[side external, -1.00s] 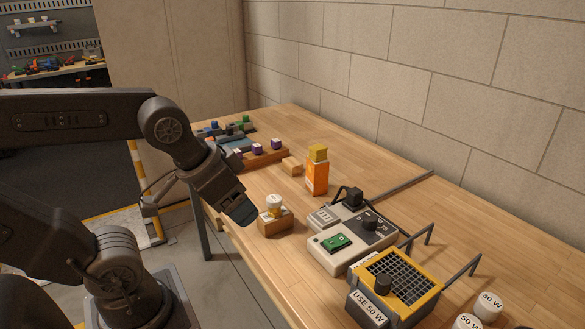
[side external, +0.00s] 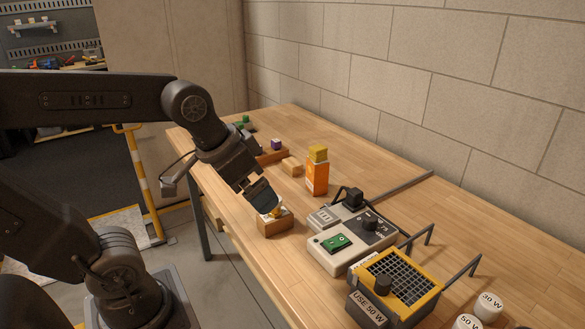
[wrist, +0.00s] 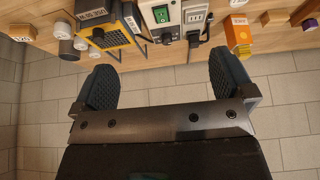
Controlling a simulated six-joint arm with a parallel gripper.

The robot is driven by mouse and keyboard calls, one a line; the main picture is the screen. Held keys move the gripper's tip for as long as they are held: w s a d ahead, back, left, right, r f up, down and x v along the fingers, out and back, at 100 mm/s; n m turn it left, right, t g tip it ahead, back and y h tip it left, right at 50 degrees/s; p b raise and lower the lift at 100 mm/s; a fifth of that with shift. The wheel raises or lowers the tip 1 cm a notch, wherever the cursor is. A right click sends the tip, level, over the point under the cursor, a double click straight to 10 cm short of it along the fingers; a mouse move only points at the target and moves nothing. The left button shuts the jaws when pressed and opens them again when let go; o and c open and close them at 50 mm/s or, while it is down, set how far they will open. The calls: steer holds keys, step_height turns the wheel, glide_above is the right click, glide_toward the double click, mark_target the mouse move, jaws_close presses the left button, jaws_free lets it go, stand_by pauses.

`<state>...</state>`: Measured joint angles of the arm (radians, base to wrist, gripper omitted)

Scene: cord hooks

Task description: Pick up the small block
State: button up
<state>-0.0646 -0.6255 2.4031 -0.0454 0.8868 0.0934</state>
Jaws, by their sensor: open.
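A small plain wooden block (side external: 291,167) lies on the table, left of an upright orange box (side external: 317,178) with a yellow-tan cube (side external: 318,153) on top. In the wrist view the wooden block (wrist: 277,18) is at the upper right, beside the orange box (wrist: 237,30). My gripper (side external: 264,198) is apart from the block, nearer the camera, just over a wooden stand (side external: 275,225) with a small yellow and white piece partly hidden behind the fingers. In the wrist view my gripper (wrist: 165,85) is open, with nothing between the fingers.
A grey device with a green switch (side external: 337,242) and a yellow grille box (side external: 397,283) stand to the right. White caps (side external: 488,304) sit at the far right. A block wall borders the table.

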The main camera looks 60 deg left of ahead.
steer(key=w+a+r, duration=0.2)
steer(key=w+a, duration=0.4)
steer(key=w, duration=0.5)
glide_above(292, 162)
steer(key=s, duration=0.6)
step_height(292, 162, down, 14)
steer(key=shift+t, duration=0.3)
steer(key=x, duration=0.7)
steer(key=shift+d+f, duration=0.2)
steer(key=shift+f, duration=0.2)
steer(key=shift+a+x, duration=0.2)
steer(key=shift+x, duration=2.8)
steer(key=shift+s, duration=0.15)
steer(key=c, duration=0.9)
